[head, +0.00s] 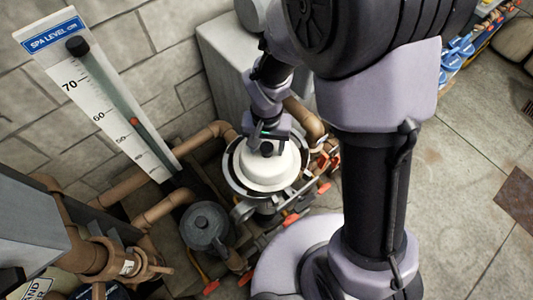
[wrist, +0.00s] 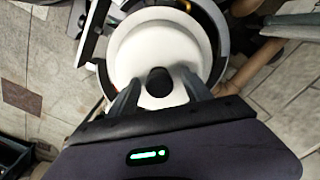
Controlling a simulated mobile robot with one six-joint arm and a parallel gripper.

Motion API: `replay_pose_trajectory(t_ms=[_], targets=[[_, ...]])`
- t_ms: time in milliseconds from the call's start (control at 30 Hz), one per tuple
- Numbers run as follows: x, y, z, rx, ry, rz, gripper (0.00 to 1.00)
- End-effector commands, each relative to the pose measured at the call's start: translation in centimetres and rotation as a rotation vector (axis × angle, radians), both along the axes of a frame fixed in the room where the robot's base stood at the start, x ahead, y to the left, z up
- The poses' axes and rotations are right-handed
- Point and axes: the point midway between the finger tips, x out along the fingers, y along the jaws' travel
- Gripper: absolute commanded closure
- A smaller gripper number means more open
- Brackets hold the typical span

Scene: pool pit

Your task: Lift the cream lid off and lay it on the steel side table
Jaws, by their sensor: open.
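The cream lid (head: 267,172) sits in a round housing with a pale rim (head: 231,180) among the pipes in the head view. In the wrist view the lid (wrist: 150,48) fills the upper middle, with a black knob (wrist: 159,81) at its centre. My gripper (wrist: 160,88) is open, with one finger on each side of the knob. I cannot tell whether the fingers touch the knob. In the head view my gripper (head: 266,146) is right over the lid and partly hides the knob. I cannot make out the steel side table for certain in either view.
A white level gauge board (head: 95,100) leans at the left. Brown pipes (head: 165,208) and a dark grey pot-like fitting (head: 204,226) crowd round the housing. A grey cabinet (head: 225,60) stands behind it. Blue items (head: 457,52) lie at the upper right. The floor at right is mostly clear.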

Motion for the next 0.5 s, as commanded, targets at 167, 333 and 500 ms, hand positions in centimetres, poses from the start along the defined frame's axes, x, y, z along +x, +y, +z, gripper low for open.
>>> replay_pose_trajectory(t_ms=[167, 333, 500], targets=[[0.01, 0.00, 0.11, 0.000, -0.001, 0.000, 0.48], [0.02, 0.00, 0.13, 0.000, -0.001, 0.001, 0.82], [0.03, 0.00, 0.14, 0.000, -0.001, 0.001, 1.00]])
